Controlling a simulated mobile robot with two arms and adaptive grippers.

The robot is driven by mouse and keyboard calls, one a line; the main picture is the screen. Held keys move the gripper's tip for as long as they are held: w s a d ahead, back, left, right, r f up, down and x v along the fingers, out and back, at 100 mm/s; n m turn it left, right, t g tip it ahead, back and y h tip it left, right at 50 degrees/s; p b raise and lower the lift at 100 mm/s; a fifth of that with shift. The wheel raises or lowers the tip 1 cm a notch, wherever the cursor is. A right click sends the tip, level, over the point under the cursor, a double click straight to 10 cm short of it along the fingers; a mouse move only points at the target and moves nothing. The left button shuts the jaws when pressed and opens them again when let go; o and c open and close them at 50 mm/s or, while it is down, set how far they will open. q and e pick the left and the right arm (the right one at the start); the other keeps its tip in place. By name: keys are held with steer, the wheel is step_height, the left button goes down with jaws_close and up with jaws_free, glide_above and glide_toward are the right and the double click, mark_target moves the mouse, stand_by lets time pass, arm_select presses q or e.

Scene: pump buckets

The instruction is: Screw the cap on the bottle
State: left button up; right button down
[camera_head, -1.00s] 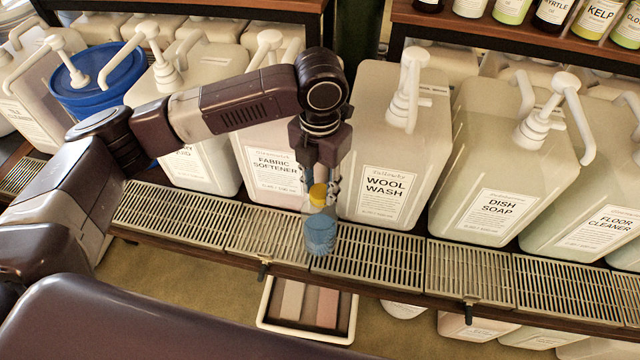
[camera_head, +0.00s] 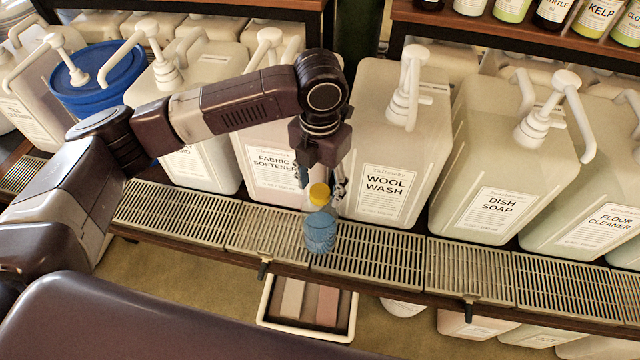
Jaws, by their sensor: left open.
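A small clear bottle (camera_head: 320,231) with blue liquid stands upright on the metal drip grate (camera_head: 375,262), in front of the fabric softener and wool wash jugs. A yellow cap (camera_head: 319,194) sits on top of the bottle's neck; I cannot tell how tight it is. My left gripper (camera_head: 320,183) points down just above and behind the cap. Its fingers are spread apart, one on each side of the cap, and hold nothing. My right gripper is not in view.
Large pump jugs, among them wool wash (camera_head: 385,150) and dish soap (camera_head: 497,160), stand in a row behind the grate. A blue bucket (camera_head: 105,85) stands at the left. A tray (camera_head: 265,318) with coloured bars lies below the shelf edge. The grate right of the bottle is clear.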

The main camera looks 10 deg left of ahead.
arm_select(q)
step_height(320, 180, up, 12)
stand_by(0.6)
